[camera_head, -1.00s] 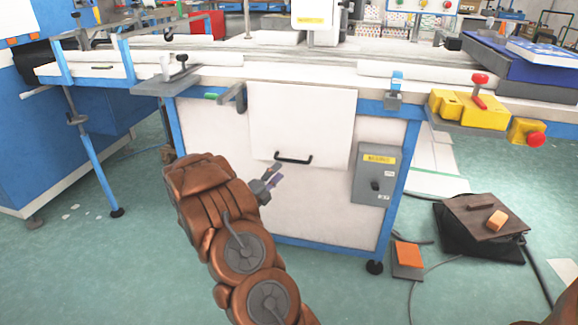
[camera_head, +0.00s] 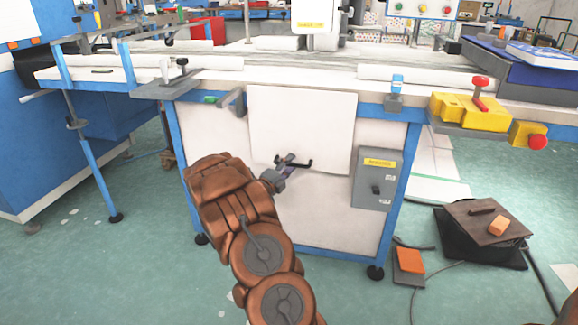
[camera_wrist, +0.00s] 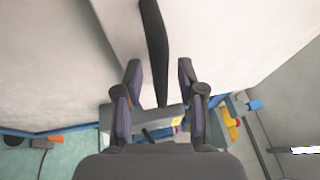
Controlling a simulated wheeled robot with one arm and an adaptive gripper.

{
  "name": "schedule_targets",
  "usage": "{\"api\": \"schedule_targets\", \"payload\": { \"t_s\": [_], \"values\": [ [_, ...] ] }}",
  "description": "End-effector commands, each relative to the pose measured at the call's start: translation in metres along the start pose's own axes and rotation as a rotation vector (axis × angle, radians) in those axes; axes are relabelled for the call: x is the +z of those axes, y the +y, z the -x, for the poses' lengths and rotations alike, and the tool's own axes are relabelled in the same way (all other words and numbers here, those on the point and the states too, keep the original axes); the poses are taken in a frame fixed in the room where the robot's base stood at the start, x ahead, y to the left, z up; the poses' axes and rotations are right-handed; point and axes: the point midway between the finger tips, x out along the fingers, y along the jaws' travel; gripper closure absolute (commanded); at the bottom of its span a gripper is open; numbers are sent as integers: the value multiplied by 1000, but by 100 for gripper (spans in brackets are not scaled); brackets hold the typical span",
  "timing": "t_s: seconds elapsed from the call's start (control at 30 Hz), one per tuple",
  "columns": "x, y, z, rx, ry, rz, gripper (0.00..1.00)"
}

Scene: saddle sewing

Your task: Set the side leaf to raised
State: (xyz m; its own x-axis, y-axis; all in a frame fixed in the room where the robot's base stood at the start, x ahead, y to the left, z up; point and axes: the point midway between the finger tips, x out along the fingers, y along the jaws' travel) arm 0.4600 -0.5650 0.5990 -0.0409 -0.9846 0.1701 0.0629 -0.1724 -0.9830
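The side leaf (camera_head: 303,120) is a white panel hanging down flat against the front of the white machine cabinet. A black bar handle (camera_head: 307,165) sits near its lower edge. My gripper (camera_head: 288,163) is at the left part of this handle in the head view. In the wrist view, the two fingers of my gripper (camera_wrist: 159,72) are spread apart. The black handle (camera_wrist: 156,45) runs between them, with a visible gap on each side. The left part of the handle is partly hidden by my gripper in the head view.
A grey switch box (camera_head: 377,178) is right of the leaf on the cabinet. Above are the white tabletop (camera_head: 300,78) and a yellow block (camera_head: 470,110) with red knobs. A foot pedal (camera_head: 487,220) and an orange pad (camera_head: 409,260) lie on the floor at right.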

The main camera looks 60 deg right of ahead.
Motion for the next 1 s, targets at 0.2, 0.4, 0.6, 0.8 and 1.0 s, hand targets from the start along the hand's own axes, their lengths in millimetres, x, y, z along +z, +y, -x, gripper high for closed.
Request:
{"api": "schedule_targets", "payload": {
  "t_s": [0.2, 0.4, 0.6, 0.8, 1.0],
  "values": [
    [0, 0, 0, 0, 0, 0, 67],
    [0, 0, 0, 0, 0, 0, 88],
    [0, 0, 0, 0, 0, 0, 100],
    [0, 0, 0, 0, 0, 1, 100],
    [0, 1, 0, 1, 0, 1, 100]
  ]
}}
